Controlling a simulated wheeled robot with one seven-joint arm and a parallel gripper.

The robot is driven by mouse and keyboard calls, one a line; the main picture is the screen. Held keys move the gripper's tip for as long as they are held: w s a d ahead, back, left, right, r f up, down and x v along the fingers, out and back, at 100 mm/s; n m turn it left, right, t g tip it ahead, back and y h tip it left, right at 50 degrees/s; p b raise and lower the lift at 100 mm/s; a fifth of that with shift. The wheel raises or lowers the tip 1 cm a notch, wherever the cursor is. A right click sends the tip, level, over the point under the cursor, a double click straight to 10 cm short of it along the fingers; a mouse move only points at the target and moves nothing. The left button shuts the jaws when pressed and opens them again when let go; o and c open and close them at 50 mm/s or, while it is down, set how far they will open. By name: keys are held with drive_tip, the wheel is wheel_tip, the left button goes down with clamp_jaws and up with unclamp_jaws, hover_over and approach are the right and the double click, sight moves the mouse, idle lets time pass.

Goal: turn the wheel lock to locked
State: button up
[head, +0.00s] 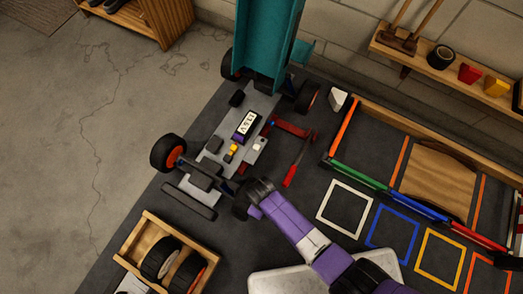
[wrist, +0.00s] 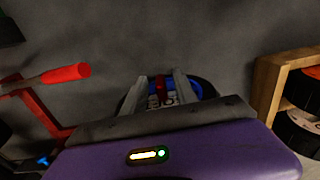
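The wheel lock shows in the wrist view as a dark round hub with a blue ring (wrist: 196,91), a white lettered face and an upright red lever (wrist: 160,88). My gripper (wrist: 160,80) has its two grey fingers on either side of the red lever, with visible gaps between. Whether the fingertips touch the ring cannot be told. In the head view my gripper (head: 249,197) is at the near right corner of the grey car chassis (head: 215,150), and it hides the lock there. The lettering is partly covered, so the lock's setting is unclear.
A red-handled tool (head: 290,175) lies right of the chassis; its handle (wrist: 66,73) is left in the wrist view. A wooden crate (head: 150,228) with spare wheels stands at lower left. The teal car body (head: 263,45) is raised behind. Coloured squares (head: 345,207) mark bare table at right.

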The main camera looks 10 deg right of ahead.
wheel_tip(320, 180, up, 8)
drive_tip(key=p, duration=0.4)
drive_tip(key=shift+f, duration=0.15)
idle(0.3)
drive_tip(key=s+d+r+m+t+y, duration=0.2)
drive_tip(key=s+d+r+m+t, duration=0.35)
drive_tip(key=s+r, duration=0.2)
drive_tip(key=s+d+r+m+t+h, duration=0.15)
drive_tip(key=d+r+t, duration=0.3)
drive_tip(key=r, duration=0.75)
drive_tip(key=s+d+r+m+t, duration=0.25)
drive_tip(key=d+r, duration=0.25)
drive_tip(key=r, duration=0.6)
wheel_tip(320, 180, up, 37)
drive_tip(key=s+d+t+p, duration=0.1)
drive_tip(key=d+t+p, duration=0.1)
drive_tip(key=p, duration=2.3)
drive_tip(key=shift+s+d+r+m+h, duration=0.15)
drive_tip(key=shift+s+d+m+h, duration=0.05)
drive_tip(key=shift+m+h, duration=0.2)
